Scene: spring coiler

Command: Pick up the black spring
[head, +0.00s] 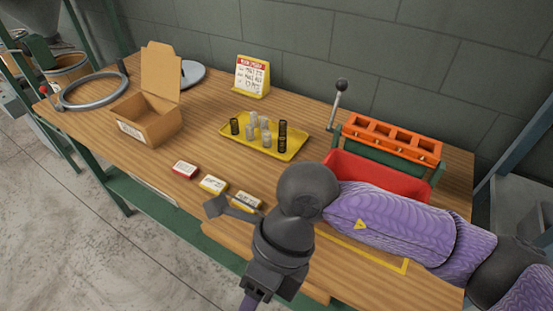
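Small springs stand upright on a yellow tray (290,152) in the middle of the table. One black spring (234,126) stands at the tray's left end. Two more dark springs stand at its right, a rear one (282,127) and a front one (282,144). Several grey springs (249,134) stand between them. My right arm comes in from the right, and its dark wrist end (262,280) hangs over the table's front edge, apart from the tray and nearer the camera. Its fingertips are not clear. My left gripper is not in view.
An open cardboard box (147,122) stands left. An orange block (392,139), lever (337,97) and red bin (350,174) stand right. A sign (252,76) stands behind.

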